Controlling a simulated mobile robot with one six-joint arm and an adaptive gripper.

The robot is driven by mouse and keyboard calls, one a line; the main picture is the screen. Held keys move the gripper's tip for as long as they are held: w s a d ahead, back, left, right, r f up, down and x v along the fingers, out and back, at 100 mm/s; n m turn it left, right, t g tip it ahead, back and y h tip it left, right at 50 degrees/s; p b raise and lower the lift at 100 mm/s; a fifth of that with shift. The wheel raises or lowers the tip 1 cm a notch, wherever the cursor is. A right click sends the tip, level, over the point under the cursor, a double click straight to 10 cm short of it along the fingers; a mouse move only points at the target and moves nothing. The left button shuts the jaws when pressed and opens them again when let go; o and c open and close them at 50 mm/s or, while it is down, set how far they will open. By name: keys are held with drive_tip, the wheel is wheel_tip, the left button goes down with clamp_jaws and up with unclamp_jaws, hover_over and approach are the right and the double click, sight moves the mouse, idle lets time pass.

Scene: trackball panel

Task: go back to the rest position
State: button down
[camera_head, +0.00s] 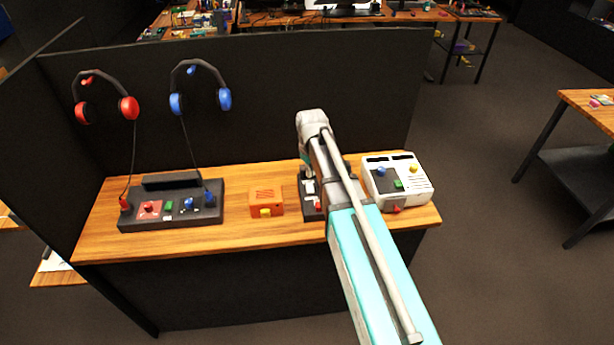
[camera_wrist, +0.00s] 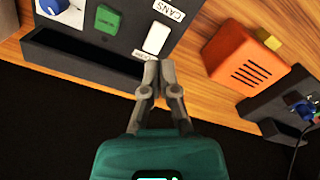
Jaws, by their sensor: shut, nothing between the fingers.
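My gripper (camera_wrist: 152,66) is shut with nothing between its fingertips in the wrist view. The fingertips overlap the edge of a dark panel (camera_wrist: 118,50), next to a white switch (camera_wrist: 156,38) under a "CANS" label. I cannot tell whether they touch it. The panel also carries a green button (camera_wrist: 107,19) and a blue knob. In the head view my arm reaches over the table and covers much of this panel (camera_head: 307,207). The gripper is mostly hidden there behind the arm.
On the wooden table (camera_head: 250,235), an orange box (camera_head: 266,200) stands left of the panel and a white console (camera_head: 410,190) right of it. A black console (camera_head: 140,222) is farther left. Red (camera_head: 128,108) and blue headphones (camera_head: 225,100) hang on the dark partition (camera_head: 290,90) behind.

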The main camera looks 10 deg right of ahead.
drive_tip(key=s+d+m, duration=0.2)
drive_tip(key=s+m, duration=0.1)
drive_tip(key=s, duration=0.6)
drive_tip(key=s+d+m, duration=0.3)
drive_tip(key=s, duration=0.5)
drive_tip(key=shift+s+d, duration=0.3)
drive_tip(key=shift+s, duration=0.05)
